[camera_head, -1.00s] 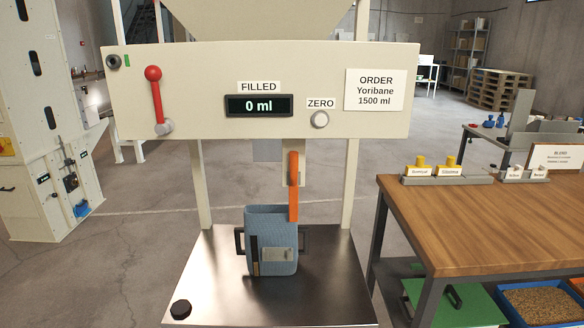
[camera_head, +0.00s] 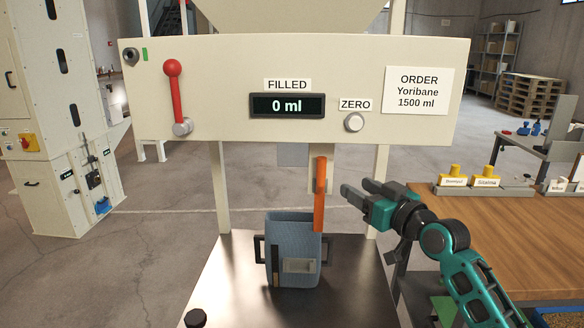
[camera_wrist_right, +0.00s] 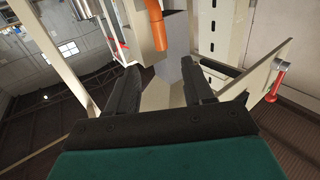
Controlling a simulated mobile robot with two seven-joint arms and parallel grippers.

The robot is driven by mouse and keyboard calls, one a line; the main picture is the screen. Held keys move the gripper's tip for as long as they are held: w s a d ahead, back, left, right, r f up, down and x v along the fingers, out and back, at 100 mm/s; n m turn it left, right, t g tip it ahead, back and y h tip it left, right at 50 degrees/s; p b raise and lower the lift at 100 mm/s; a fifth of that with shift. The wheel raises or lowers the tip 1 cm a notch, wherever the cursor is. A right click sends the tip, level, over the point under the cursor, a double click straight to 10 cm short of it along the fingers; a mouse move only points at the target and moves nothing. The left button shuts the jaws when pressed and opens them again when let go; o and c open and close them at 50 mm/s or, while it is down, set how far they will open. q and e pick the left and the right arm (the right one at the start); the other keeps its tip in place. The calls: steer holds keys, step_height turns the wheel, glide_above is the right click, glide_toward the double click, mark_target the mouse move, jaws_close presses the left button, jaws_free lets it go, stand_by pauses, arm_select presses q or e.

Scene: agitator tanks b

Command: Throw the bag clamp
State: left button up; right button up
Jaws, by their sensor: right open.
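The bag clamp appears to be the upright orange lever (camera_head: 320,193) on the spout under the dispenser panel; the orange part also shows at the top of the right wrist view (camera_wrist_right: 156,30). A blue bag (camera_head: 293,252) stands open below it on the metal platform. My right gripper (camera_head: 357,191) is open and empty, to the right of the orange lever and apart from it. Its two dark fingers (camera_wrist_right: 157,90) are spread in the right wrist view. My left gripper is not in view.
The panel (camera_head: 230,65) above carries a red lever (camera_head: 173,92), a display (camera_head: 287,105) reading 0 ml and a ZERO button (camera_head: 354,122). A wooden table (camera_head: 515,230) with yellow-topped items stands at right.

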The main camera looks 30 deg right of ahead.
mark_target(324, 168)
steer(key=w, duration=1.3)
steer(key=shift+a+r, duration=0.1)
steer(key=shift+a, duration=0.15)
steer(key=shift+s, duration=0.1)
jaws_close()
